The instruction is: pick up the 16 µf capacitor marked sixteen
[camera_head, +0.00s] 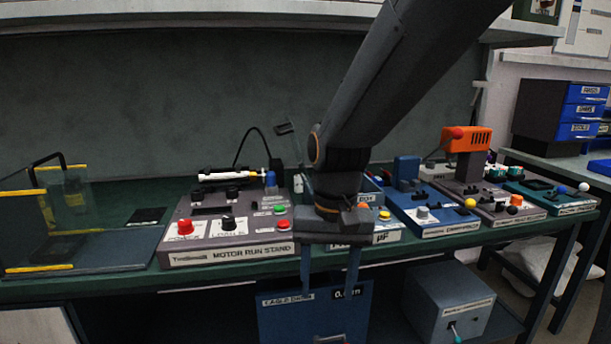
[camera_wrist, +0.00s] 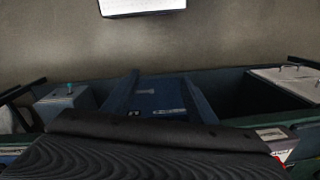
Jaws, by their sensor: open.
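My gripper (camera_head: 328,280) hangs in front of the bench edge with its two fingers pointing down, apart and with nothing between them. In the wrist view the open fingers (camera_wrist: 160,82) also show with a gap between them. I cannot make out a capacitor marked sixteen in either view. A unit with a µF label (camera_head: 384,238) stands on the bench directly behind my gripper. My wrist and arm hide much of that unit and part of the bench behind it.
The motor run stand (camera_head: 228,230) is left of my arm, a blue unit (camera_head: 432,218) right of it. A blue box (camera_head: 285,318) and grey box (camera_head: 450,300) sit below the bench top. An orange device (camera_head: 467,140) and clear guard (camera_head: 75,215) rise from the bench.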

